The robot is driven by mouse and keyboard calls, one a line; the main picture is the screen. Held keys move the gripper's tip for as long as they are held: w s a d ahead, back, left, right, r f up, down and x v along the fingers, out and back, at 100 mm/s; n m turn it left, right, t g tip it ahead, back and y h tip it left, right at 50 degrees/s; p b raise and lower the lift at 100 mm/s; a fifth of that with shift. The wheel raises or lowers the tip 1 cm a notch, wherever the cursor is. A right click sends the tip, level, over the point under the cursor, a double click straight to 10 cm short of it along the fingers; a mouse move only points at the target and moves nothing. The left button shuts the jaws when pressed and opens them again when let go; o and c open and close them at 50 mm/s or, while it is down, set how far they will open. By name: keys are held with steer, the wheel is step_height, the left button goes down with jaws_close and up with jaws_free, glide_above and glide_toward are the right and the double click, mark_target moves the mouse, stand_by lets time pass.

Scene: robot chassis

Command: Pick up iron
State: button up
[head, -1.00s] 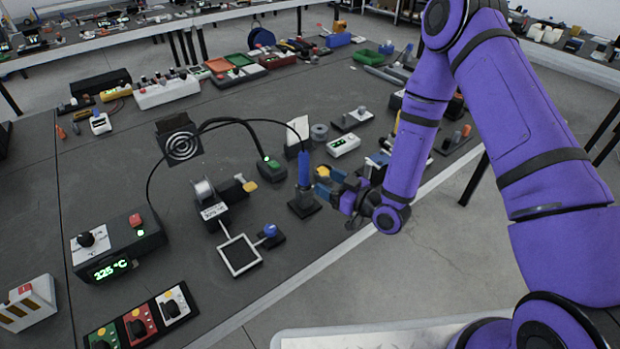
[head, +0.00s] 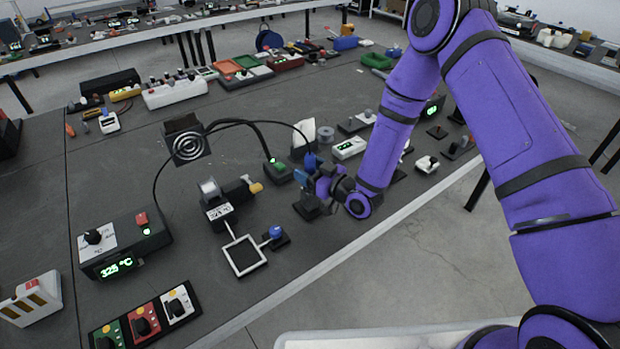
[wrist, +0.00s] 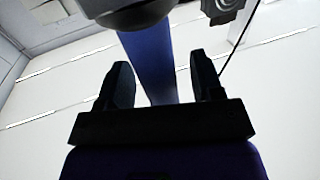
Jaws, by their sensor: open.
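The iron is a soldering iron with a blue handle (head: 311,160), standing upright in a dark holder (head: 308,208) near the table's front edge. Its black cable arcs away to the left. My gripper (head: 303,180) is at the handle and hides much of it in the head view. In the wrist view the blue handle (wrist: 148,60) stands between the two dark fingers of my open gripper (wrist: 162,82). A gap shows between the handle and each finger there.
A black soldering station (head: 122,243) with a green display stands to the left. A solder spool (head: 211,190) and a white square frame (head: 244,256) are left of the holder. A white-topped device (head: 349,148) is behind my gripper.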

steer(key=shift+x, duration=0.8)
steer(key=c, duration=1)
steer(key=shift+o, duration=0.2)
step_height(320, 180, up, 10)
steer(key=shift+w+d, duration=0.1)
steer(key=shift+d, duration=0.05)
